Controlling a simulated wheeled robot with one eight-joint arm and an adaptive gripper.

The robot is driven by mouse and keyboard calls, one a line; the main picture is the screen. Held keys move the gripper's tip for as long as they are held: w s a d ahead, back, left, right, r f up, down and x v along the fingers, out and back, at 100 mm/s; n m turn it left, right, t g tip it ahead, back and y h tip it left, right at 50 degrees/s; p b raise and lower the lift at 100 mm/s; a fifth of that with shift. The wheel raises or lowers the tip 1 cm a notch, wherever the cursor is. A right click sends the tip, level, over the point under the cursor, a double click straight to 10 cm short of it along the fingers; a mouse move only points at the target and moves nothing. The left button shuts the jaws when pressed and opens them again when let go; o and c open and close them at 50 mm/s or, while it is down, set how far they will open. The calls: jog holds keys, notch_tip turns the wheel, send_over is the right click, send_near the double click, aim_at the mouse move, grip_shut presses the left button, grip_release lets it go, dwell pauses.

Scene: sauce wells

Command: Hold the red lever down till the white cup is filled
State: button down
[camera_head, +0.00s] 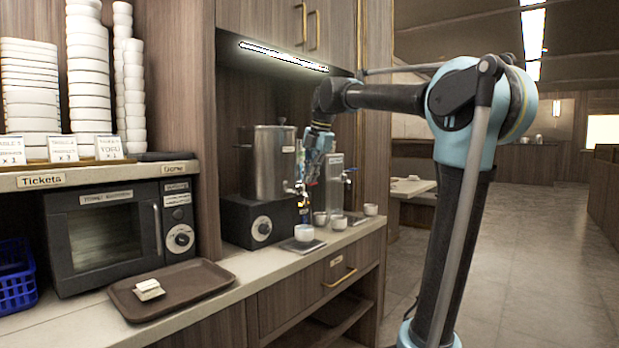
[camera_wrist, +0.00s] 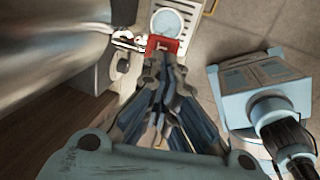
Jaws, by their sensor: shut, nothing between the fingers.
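The red lever (camera_wrist: 162,43) shows in the wrist view just beyond my fingertips, which overlap its near edge. I cannot tell whether they press on it. A white cup (camera_wrist: 171,23) is seen from above just beyond the lever; its fill level is unclear. In the head view, my gripper (camera_head: 307,183) points down beside the tap of a steel urn (camera_head: 268,162). The fingers also show in the wrist view (camera_wrist: 163,62), shut and empty. A white cup (camera_head: 304,232) stands on a dark pad below the tap.
More white cups (camera_head: 370,209) stand on the counter to the right. The urn rests on a black base with a dial (camera_head: 262,228). A second dispenser (camera_head: 336,168) stands behind my gripper. A brown tray (camera_head: 190,298) and a microwave (camera_head: 105,232) are at left.

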jog(key=shift+r, duration=0.7)
notch_tip(320, 180, up, 14)
jog(key=shift+s+d, duration=0.15)
jog(key=shift+d, duration=0.15)
jog(key=shift+f, duration=0.2)
dwell(0.4)
jog(key=s+d+f+m, duration=0.4)
jog(key=d+f+m, duration=0.1)
jog(key=f, duration=0.3)
jog(key=s+d+f+m+h, duration=0.1)
jog(key=s+d+f+m, duration=0.3)
jog(key=f, duration=0.3)
jog(key=s+d+f+m, duration=0.4)
jog(key=d+f+m, duration=0.1)
jog(key=f, duration=0.3)
jog(key=s+d+f+m, duration=0.2)
jog(key=s+f+m, duration=0.2)
jog(key=f, duration=0.6)
jog(key=s+d+f+m+h, duration=0.1)
jog(key=s+d+f+m, duration=0.2)
jog(key=f, duration=0.7)
jog(key=s+d+f+m, duration=0.2)
jog(key=s+f+m, duration=0.5)
jog(key=s+f, duration=0.3)
jog(key=shift+s+d, duration=0.25)
jog(key=shift+d, duration=0.15)
